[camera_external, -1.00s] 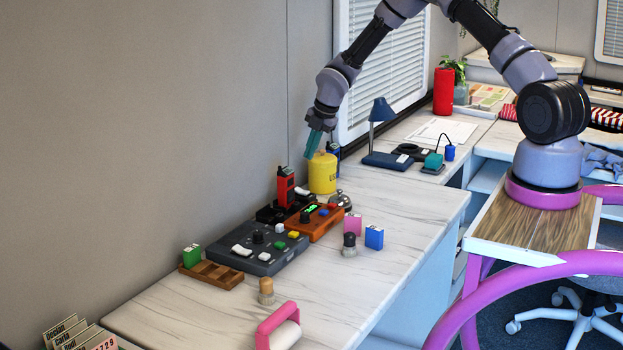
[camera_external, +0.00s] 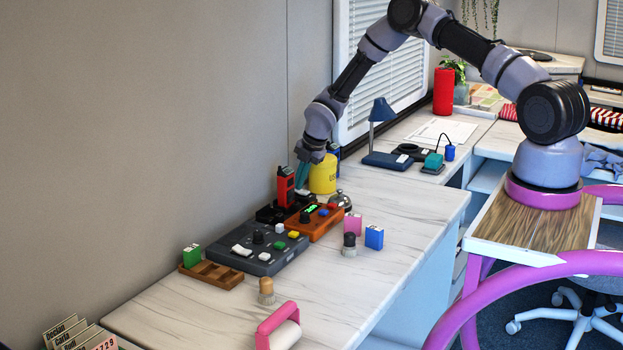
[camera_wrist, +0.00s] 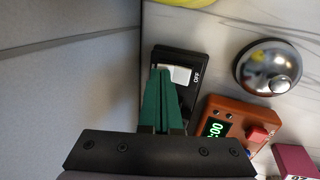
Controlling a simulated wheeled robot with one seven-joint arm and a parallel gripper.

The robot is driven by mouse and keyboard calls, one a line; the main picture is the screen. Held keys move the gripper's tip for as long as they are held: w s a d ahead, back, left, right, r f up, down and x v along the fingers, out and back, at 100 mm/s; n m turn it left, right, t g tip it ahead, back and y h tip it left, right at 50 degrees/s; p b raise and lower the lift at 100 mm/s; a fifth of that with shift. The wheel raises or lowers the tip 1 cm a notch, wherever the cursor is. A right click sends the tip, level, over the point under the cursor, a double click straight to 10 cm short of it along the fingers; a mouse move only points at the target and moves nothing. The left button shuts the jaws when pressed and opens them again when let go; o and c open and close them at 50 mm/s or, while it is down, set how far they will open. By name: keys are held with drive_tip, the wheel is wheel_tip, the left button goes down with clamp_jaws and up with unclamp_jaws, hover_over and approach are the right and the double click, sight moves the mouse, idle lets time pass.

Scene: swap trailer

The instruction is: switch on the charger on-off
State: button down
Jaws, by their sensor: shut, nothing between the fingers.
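The charger's on-off switch is a white rocker (camera_wrist: 180,74) on a black housing (camera_wrist: 190,58) marked OFF, in the wrist view. My gripper (camera_wrist: 162,72) has its green fingers together, with the tips over the left part of the rocker; I cannot tell whether they touch it. In the external view my gripper (camera_external: 301,184) points down just right of the red handset (camera_external: 286,187), which stands upright on the black charger base (camera_external: 268,214). The fingers hide part of the housing in the wrist view, and the rocker is hard to make out in the external view.
An orange timer box (camera_external: 318,225), a silver bell (camera_external: 341,201) and a yellow canister (camera_external: 323,174) stand close by. A dark grey control panel (camera_external: 232,249) lies to the left front. The wall is close behind.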

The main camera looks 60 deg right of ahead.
drive_tip(key=shift+w+f, duration=0.15)
drive_tip(key=shift+f, duration=0.05)
drive_tip(key=shift+s, duration=0.8)
drive_tip(key=shift+r, duration=0.1)
drive_tip(key=v, duration=1.4)
